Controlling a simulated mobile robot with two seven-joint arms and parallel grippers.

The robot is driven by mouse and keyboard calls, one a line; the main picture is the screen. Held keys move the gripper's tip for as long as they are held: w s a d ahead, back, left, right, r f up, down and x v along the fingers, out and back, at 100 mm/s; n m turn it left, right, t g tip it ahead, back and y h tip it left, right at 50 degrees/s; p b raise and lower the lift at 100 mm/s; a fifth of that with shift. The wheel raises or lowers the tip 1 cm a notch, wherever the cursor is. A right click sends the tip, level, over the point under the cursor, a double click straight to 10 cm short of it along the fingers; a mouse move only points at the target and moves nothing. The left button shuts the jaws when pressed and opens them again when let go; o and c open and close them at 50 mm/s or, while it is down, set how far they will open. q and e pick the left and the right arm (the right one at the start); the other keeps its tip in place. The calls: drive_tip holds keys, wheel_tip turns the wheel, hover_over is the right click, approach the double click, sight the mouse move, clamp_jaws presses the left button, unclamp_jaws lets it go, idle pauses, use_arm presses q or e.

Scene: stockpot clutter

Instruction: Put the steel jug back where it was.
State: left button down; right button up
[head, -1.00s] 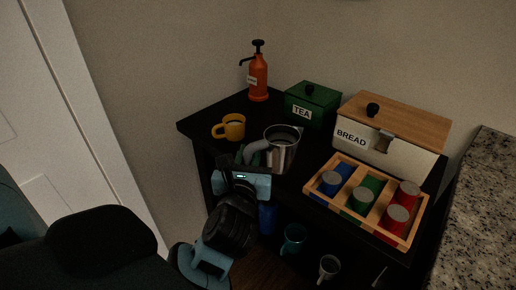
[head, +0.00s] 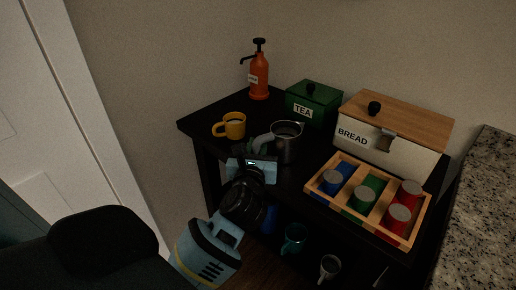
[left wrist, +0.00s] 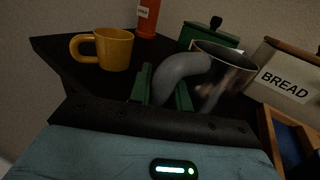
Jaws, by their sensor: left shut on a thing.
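The steel jug (head: 288,148) is upright at the middle of the black cart top, its grey handle toward me. It also shows in the left wrist view (left wrist: 228,78). My left gripper (head: 261,155) is shut on the jug's handle; in the left wrist view its green fingers (left wrist: 164,94) stand on both sides of the grey handle. The jug's base is partly hidden, and I cannot tell whether it touches the cart top. My right gripper is not in view.
A yellow mug (head: 234,126) stands left of the jug, an orange pump bottle (head: 259,78) behind. A green tea box (head: 314,103) and bread box (head: 400,150) stand at the back right. A wooden tray (head: 343,208) of several cans is at right. Cups are on the lower shelf.

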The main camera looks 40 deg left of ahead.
use_arm(q)
drive_tip(key=shift+f, duration=0.25)
drive_tip(key=c, duration=1.3)
unclamp_jaws()
drive_tip(key=shift+r, duration=0.3)
drive_tip(key=b+v, duration=0.1)
drive_tip(key=v, duration=1.1)
drive_tip(key=shift+f, duration=0.15)
